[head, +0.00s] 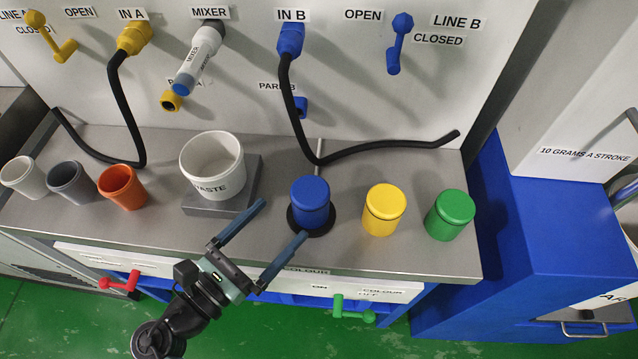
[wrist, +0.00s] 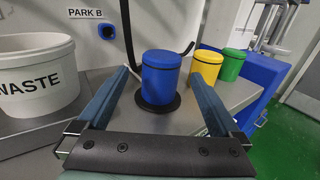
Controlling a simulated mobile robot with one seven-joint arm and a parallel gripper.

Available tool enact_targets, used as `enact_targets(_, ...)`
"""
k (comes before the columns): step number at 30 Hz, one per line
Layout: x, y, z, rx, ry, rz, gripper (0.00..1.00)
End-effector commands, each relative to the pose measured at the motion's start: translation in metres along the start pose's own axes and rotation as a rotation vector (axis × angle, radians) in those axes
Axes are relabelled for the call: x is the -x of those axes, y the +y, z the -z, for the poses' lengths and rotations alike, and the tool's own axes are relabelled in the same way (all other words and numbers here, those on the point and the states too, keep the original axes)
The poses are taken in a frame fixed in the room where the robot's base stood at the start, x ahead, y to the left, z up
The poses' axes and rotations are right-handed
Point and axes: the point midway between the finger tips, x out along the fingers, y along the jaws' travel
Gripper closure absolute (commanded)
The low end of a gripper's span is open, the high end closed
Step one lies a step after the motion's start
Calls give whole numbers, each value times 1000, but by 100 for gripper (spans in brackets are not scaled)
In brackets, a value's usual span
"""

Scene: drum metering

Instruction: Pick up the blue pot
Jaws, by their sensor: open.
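The blue pot (head: 310,201) is a lidded cylinder standing upright on a black round base (head: 318,232) on the steel bench. It also shows in the wrist view (wrist: 161,75), centred ahead between the fingers. My gripper (head: 284,224) is open and empty. In the head view one finger is at the left of the pot and the other at its front. No contact with the pot can be made out.
A yellow pot (head: 383,209) and a green pot (head: 450,215) stand right of the blue pot. The white WASTE tub (head: 212,164) on a grey block (head: 228,200) stands left. Orange (head: 122,188), dark grey (head: 72,182) and pale (head: 24,177) cups stand further left. A black hose (head: 390,146) lies behind.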

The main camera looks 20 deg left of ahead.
Motion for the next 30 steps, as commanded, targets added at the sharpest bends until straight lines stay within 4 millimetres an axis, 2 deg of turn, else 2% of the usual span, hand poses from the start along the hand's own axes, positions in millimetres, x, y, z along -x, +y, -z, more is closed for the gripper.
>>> enact_targets(6, -43, -1, 0, -5, 0, 4, 0)
enact_targets(9, -57, -1, 0, -5, 1, 3, 0)
enact_targets(17, -78, -2, -2, -7, 1, 2, 0)
enact_targets(24, -112, -4, -5, -7, 2, 3, 0)
enact_targets(30, -120, -4, -5, -7, 2, 0, 0)
